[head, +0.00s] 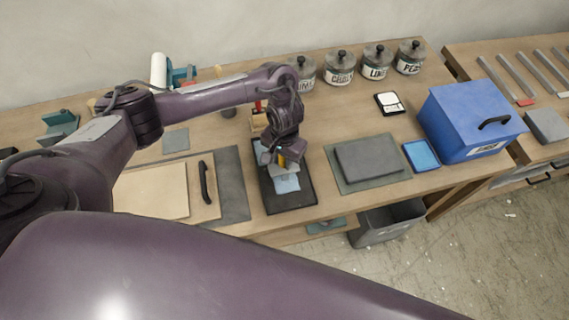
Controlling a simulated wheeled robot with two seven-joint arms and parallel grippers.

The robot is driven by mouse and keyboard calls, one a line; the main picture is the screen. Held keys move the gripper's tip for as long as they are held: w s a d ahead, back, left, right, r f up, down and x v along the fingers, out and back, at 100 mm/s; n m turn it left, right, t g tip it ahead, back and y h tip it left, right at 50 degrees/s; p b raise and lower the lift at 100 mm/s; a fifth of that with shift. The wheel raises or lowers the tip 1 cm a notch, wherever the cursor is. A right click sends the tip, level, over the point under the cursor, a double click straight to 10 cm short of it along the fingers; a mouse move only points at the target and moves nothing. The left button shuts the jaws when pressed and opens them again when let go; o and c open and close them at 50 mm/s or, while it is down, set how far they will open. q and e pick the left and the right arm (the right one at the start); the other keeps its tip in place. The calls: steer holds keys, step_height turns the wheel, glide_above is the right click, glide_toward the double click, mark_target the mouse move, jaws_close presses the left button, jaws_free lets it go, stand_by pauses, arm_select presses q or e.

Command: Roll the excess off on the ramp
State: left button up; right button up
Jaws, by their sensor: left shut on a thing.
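A black tray (301,201) lies on the bench in the middle of the head view, its long side running away from me. A pale blue patch (288,184) shows on its sloping floor, which I take for the ramp. My left gripper (283,167) points down over the tray and is shut on what looks like a roller; the wrist and fingers hide most of it. A small orange and yellow part shows at the fingers. I cannot tell whether the roller touches the ramp. My right gripper is not in view.
Right of the tray are a grey slab (368,158) on a mat, a blue pad (421,155) and a blue lidded box (470,120). Labelled jars (341,68) line the back. A board with a black handle (205,183) lies left. A grey bin (386,222) stands below the front edge.

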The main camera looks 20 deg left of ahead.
arm_select(q)
steer(key=shift+w+a, duration=0.15)
steer(key=shift+w, duration=0.1)
steer(key=shift+r+p, duration=0.8)
steer(key=shift+r, duration=0.5)
steer(key=shift+w+r, duration=0.15)
steer(key=shift+r, duration=1)
